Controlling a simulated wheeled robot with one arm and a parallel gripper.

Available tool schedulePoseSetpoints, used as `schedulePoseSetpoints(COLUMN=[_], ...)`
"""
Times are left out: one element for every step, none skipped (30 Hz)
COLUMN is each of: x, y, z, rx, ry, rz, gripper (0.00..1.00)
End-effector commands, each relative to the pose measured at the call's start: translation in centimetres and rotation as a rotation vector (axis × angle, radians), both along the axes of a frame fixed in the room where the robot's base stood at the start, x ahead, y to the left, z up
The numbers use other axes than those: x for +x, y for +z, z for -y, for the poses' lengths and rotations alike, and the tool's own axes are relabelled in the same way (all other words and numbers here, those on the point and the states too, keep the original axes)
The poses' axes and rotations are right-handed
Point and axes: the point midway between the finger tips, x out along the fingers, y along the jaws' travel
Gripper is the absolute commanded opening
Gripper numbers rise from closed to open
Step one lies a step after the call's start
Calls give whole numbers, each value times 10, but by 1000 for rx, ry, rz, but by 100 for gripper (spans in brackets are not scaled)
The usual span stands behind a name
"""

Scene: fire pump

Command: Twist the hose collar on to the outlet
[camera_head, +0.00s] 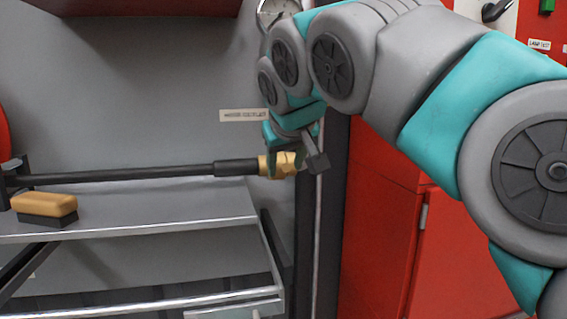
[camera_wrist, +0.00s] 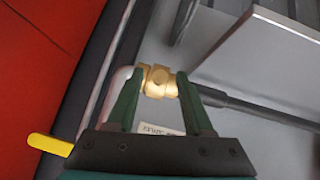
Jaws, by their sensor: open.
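The brass hose collar (camera_head: 280,164) sits at the right end of a straight black hose (camera_head: 150,173). In the wrist view the collar (camera_wrist: 158,82) lies between the tips of my gripper (camera_wrist: 160,76), one finger on each side. My gripper (camera_head: 285,160) is open around it; I cannot tell whether either finger touches the brass. In the wrist view the hose (camera_wrist: 260,107) runs off to the right behind the right finger. A pale curved pipe (camera_wrist: 118,78) shows beside the left finger; I cannot make out the outlet itself or whether the collar meets it.
A grey shelf (camera_head: 150,208) lies below the hose, with a yellow-topped brush-like block (camera_head: 45,208) at its left. A red cabinet (camera_head: 385,220) stands to the right behind my arm. A gauge (camera_head: 275,10) and a white label (camera_head: 244,115) are above. Space above the hose is open.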

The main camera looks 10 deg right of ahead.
Motion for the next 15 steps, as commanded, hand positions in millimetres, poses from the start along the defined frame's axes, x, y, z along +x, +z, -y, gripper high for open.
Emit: schedulePoseSetpoints(x=[0,0,0,0,0,0,0,0,0,0,0,0,0,0,0], y=[0,0,0,0,0,0,-1,-1,-1,-1,-1,-1,-1,-1,-1], z=[0,0,0,0,0,0,0,0,0,0,0,0,0,0,0], rx=[0,0,0,0,0,0,0,0,0,0,0,0,0,0,0], ry=[0,0,0,0,0,0,0,0,0,0,0,0,0,0,0], rz=[0,0,0,0,-1,-1,-1,-1,-1,-1,-1,-1,-1,-1,-2], gripper=[52,52,52,52,52,51,48,44,40,36,33,28,25,22,17])
